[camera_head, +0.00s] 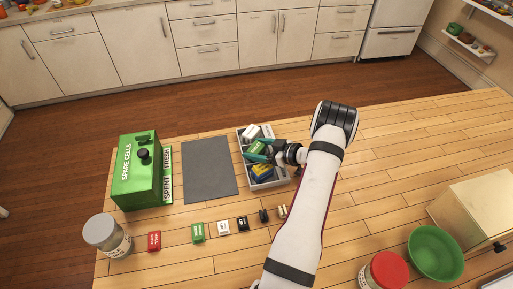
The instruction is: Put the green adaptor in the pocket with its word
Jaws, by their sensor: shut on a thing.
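My gripper (256,151) has teal fingers and reaches into the grey tray (283,178) from the right. It is shut on a green block with pale marks, which I take for the green adaptor (258,147). The block sits at or just above the tray's left part; I cannot tell whether it touches the things below. Another green block (197,232) with white print stands on the table in front. The green box (135,177) reads "SPARE CELLS", with "FRESH" and "SPENT" on white labels at its right side. The print on the small blocks is too small to read.
The tray also holds white pieces (252,131) and a blue-and-yellow piece (262,171). A dark grey mat (209,167) lies left of it, bare. A red block (154,241), white block (223,228), black block (242,223) and glass jar (107,236) stand in front.

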